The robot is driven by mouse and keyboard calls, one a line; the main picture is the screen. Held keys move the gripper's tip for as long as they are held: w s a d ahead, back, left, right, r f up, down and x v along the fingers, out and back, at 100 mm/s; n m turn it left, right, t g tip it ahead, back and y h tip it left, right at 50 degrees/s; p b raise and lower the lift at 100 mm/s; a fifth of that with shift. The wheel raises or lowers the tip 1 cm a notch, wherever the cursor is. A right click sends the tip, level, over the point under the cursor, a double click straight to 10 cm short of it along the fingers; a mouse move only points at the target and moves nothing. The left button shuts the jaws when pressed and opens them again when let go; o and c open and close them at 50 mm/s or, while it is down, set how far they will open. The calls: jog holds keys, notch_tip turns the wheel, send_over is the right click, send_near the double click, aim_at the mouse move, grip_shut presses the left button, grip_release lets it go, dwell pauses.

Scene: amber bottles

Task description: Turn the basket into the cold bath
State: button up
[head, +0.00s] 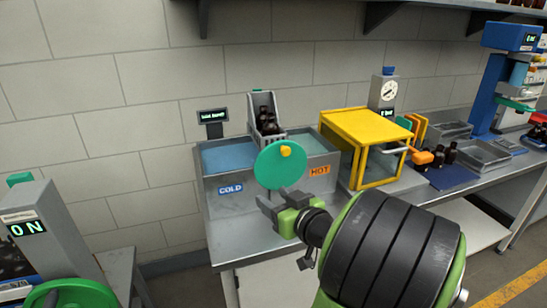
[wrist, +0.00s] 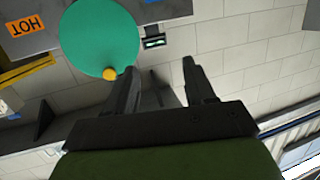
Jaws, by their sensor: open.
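The grey wire-like basket (head: 253,107) stands raised at the back between the two baths, with dark amber bottles (head: 267,120) in it. The cold bath (head: 228,157), with a blue COLD label, is on the left. The hot bath (head: 319,143), with an orange HOT label, is on the right. A green disc (head: 279,172) with a yellow knob (head: 285,151) is at the front between them, hiding part of the basket's lower area. My gripper (head: 272,199) is open and empty in front of the disc. In the wrist view, the knob (wrist: 110,74) appears beside the left finger, outside the jaws (wrist: 161,75).
A small display (head: 213,115) stands behind the cold bath. A yellow-framed box (head: 368,128) with a handle stands right of the hot bath. Dark bottles (head: 450,153) and trays (head: 483,153) are farther right. A grey ON unit (head: 50,235) stands at lower left.

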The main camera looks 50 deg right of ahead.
jog(key=s+d+r+m+h, duration=0.3)
jog(key=s+d+h, duration=0.2)
jog(key=s+d, duration=0.1)
jog(key=p, duration=0.9)
send_near(287, 152)
jog(key=x, duration=0.8)
jog(key=shift+r, duration=0.15)
jog(key=shift+w+d, duration=0.2)
jog(key=shift+w, duration=0.05)
jog(key=shift+c, duration=0.3)
grip_shut()
